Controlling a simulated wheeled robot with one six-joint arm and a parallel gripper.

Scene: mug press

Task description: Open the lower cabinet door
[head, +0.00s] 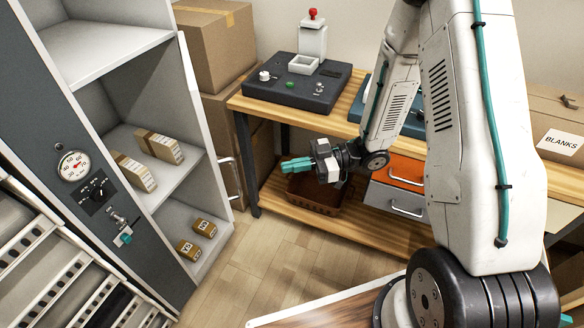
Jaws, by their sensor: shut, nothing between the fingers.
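The tall grey cabinet (55,110) stands at the left. Its front is open to view, with shelves and small boxes showing inside. A narrow white door panel (207,135) stands swung out along the cabinet's right side, seen nearly edge-on. A bar handle (229,178) sticks out from its far side, low down; the rest of that face is hidden. My gripper (284,165) has teal fingers, shut and empty. It points left toward the handle, in front of the workbench, and appears apart from the door.
A wooden workbench (345,104) carries a dark press unit (300,88). Below are an orange drawer (405,171), a grey drawer (397,201) and a brown basket (318,194). Cardboard boxes (214,45) stack behind the door. Floor (250,265) is clear between cabinet and bench.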

